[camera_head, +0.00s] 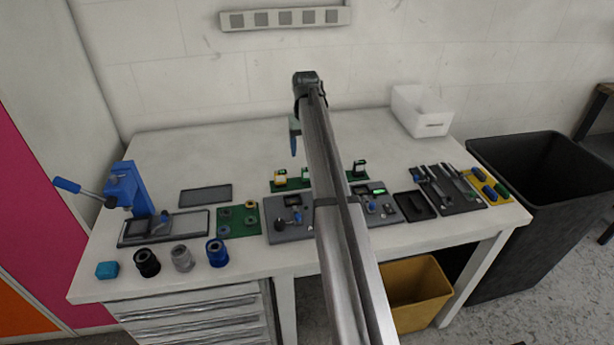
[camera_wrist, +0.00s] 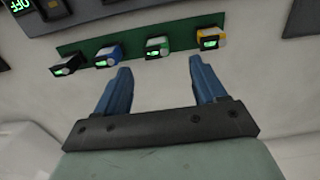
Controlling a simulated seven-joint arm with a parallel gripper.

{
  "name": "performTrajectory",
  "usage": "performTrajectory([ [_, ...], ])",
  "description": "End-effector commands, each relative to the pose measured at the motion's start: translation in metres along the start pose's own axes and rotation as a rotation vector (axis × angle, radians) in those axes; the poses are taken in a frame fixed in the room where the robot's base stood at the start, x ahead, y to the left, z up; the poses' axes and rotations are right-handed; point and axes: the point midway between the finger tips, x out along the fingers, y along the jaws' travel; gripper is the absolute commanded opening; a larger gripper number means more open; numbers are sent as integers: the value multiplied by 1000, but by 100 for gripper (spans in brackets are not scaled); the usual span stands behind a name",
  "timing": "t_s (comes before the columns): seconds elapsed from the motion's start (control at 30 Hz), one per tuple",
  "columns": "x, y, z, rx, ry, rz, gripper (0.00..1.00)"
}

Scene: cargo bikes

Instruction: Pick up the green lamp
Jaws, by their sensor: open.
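The green lamp (camera_wrist: 157,46) is a small block with a lit green face, on a green strip (camera_wrist: 75,45) in the wrist view. It stands between a blue lamp (camera_wrist: 108,56) and a yellow lamp (camera_wrist: 212,38). A black lamp (camera_wrist: 66,65) is at the strip's left end. In the head view, the green lamp (camera_head: 305,173) is partly hidden by my arm. My gripper (camera_wrist: 160,65) is open and empty, its two blue fingers apart. In the head view, my gripper (camera_head: 294,145) hangs behind the strip, apart from the lamps.
Grey devices with knobs (camera_head: 288,222) sit in front of the strip. A blue press (camera_head: 128,190) stands at the table's left, a white bin (camera_head: 420,108) at the back right. The back middle of the white table (camera_head: 220,150) is clear. My arm hides the table's centre.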

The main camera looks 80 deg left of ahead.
Motion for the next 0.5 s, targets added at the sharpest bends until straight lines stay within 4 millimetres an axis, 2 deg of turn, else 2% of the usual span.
performTrajectory([
  [0.03, 10, 0, 1, 0, -2, 0, 70],
  [0.2, 35, 0, 0, 0, -1, 0, 70],
  [0.5, 51, 2, -3, 0, 1, 0, 70],
])
